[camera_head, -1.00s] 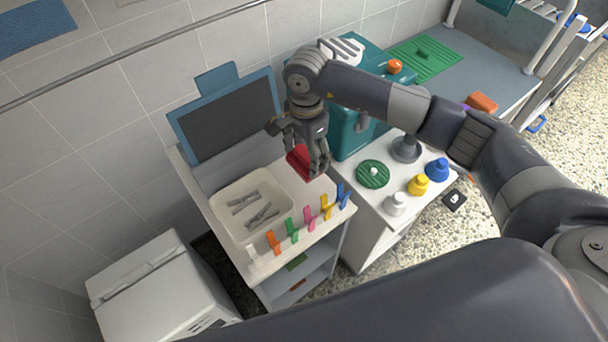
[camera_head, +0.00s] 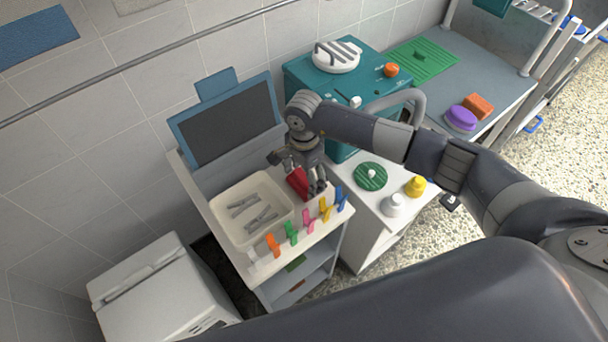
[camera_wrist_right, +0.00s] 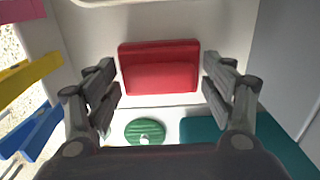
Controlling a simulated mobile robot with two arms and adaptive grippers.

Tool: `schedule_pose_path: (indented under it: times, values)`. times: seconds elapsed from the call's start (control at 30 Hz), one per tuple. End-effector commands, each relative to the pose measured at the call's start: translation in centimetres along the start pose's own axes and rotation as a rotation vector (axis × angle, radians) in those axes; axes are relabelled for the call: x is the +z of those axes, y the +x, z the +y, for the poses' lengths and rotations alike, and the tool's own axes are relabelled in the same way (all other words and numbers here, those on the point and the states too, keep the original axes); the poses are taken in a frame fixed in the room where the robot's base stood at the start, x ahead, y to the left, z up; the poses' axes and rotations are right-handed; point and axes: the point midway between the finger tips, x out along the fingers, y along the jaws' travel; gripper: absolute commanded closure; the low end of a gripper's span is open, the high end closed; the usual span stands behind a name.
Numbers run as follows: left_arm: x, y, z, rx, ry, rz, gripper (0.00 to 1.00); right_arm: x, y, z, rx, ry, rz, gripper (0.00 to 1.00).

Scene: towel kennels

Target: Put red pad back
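The red pad (camera_head: 297,183) is between the fingers of my right gripper (camera_head: 297,176), over the white cart top beside the tray. I cannot tell whether the pad touches the cart top. My left gripper is not in view.
A cream tray (camera_head: 221,212) with grey clothespins sits left of the pad. Several coloured clips, such as the blue clip (camera_head: 341,199), line the cart's front edge. A teal box (camera_head: 305,75) stands behind right. A round green pad (camera_head: 370,176) lies on the right cabinet.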

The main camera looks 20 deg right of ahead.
Motion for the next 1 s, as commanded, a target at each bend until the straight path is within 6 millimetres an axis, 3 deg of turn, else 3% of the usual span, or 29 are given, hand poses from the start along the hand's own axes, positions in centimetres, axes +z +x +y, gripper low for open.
schedule_pose_path:
  times: [0.5, 1.0]
  values:
    - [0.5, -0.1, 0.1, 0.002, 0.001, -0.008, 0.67, 0.0, -0.6, -0.1, -0.002, 0.0, 0.0, 0.1]
    - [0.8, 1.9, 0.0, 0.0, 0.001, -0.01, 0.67, 0.0, -10.0, -0.1, -0.004, 0.0, 0.002, 0.1]
